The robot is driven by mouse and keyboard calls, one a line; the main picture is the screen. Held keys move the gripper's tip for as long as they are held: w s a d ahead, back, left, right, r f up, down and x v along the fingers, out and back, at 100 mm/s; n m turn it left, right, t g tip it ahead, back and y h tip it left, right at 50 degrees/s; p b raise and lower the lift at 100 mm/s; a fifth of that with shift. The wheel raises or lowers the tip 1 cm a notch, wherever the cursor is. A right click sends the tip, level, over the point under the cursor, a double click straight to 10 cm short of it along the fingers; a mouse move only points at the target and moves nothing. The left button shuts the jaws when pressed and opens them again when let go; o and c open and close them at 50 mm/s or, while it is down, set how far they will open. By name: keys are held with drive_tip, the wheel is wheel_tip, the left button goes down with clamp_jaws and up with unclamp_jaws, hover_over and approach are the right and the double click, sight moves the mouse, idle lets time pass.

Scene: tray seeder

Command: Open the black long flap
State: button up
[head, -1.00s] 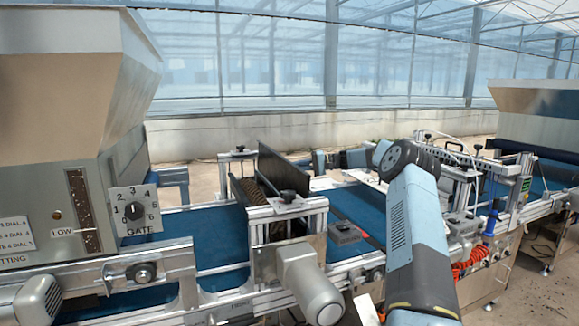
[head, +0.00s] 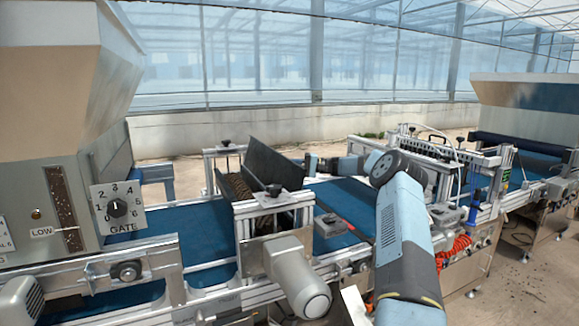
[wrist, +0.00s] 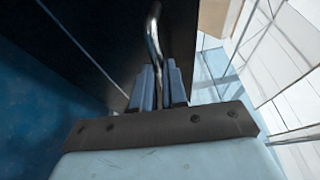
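The black long flap (head: 272,163) stands up over the brush roller unit on the conveyor line in the head view.
A blue belt (head: 345,200) runs under the unit. A knob on a bracket (head: 274,192) and a grey motor (head: 297,275) are in front of the flap. A hopper with a gate dial (head: 117,207) stands left. A metal frame with hoses (head: 430,150) stands right of my arm.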

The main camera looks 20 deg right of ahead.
drive_tip(key=o, duration=0.5)
drive_tip(key=shift+a+f, duration=0.1)
drive_tip(key=shift+c, duration=0.2)
drive_tip(key=v, duration=1.3)
drive_tip(key=shift+d+f, duration=0.2)
drive_tip(key=shift+d, duration=0.2)
drive_tip(key=shift+s, duration=0.1)
